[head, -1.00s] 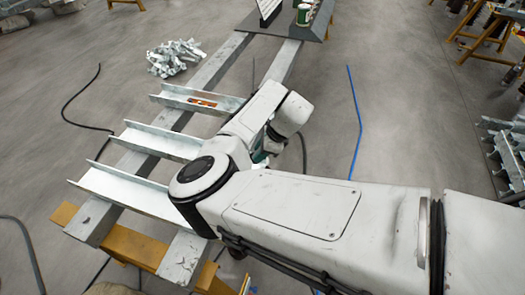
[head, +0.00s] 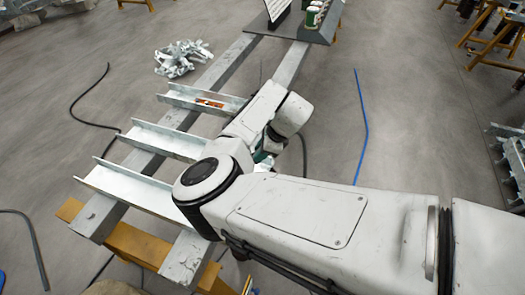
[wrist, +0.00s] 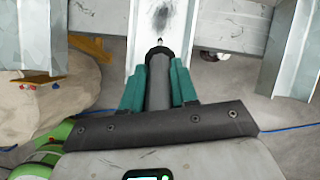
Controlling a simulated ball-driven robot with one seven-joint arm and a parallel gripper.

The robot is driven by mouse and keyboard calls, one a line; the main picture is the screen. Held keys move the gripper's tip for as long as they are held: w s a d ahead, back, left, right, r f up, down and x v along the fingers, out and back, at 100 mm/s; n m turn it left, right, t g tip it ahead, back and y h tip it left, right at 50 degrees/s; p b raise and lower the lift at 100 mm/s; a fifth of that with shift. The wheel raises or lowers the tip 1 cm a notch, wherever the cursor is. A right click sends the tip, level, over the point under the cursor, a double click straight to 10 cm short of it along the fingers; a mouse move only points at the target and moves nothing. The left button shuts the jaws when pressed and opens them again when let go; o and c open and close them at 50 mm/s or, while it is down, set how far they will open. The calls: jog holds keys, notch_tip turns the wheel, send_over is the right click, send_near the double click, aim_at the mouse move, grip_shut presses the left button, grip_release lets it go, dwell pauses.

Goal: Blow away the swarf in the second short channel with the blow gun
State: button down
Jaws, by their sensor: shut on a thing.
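Three short metal channels lie across two long beams in the head view: a near one (head: 135,192), a middle one (head: 168,139) and a far one (head: 185,94). In the wrist view, the channel under my gripper (wrist: 158,92) has a channel on either side, so it looks like the middle one (wrist: 140,28). A dark swarf patch (wrist: 162,17) lies in it. My gripper's teal fingers are shut on the dark grey blow gun (wrist: 159,75). Its thin tip points at the channel, just short of the patch. My arm mostly hides the gripper in the head view.
The long beams (head: 222,68) rest on a yellow trestle (head: 135,243). A heap of metal scraps (head: 182,58) lies on the floor at far left. A black hose (head: 75,105) and a blue hose (head: 361,120) lie on the floor.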

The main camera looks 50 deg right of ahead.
jog(key=shift+w+a, duration=0.3)
jog(key=shift+w, duration=0.4)
jog(key=shift+w+a+f+b, duration=0.1)
jog(key=shift+w+a+b, duration=0.15)
jog(key=shift+w, duration=0.35)
jog(key=shift+w+a+b, duration=0.2)
jog(key=shift+w+a, duration=0.05)
jog(key=shift+w, duration=0.3)
dwell(0.3)
jog(key=shift+w+a, duration=0.15)
jog(key=shift+w, duration=0.2)
jog(key=shift+w+a+b, duration=0.25)
jog(key=shift+w, duration=0.4)
jog(key=shift+w+a+b, duration=0.25)
jog(key=shift+w, duration=0.35)
dwell(0.4)
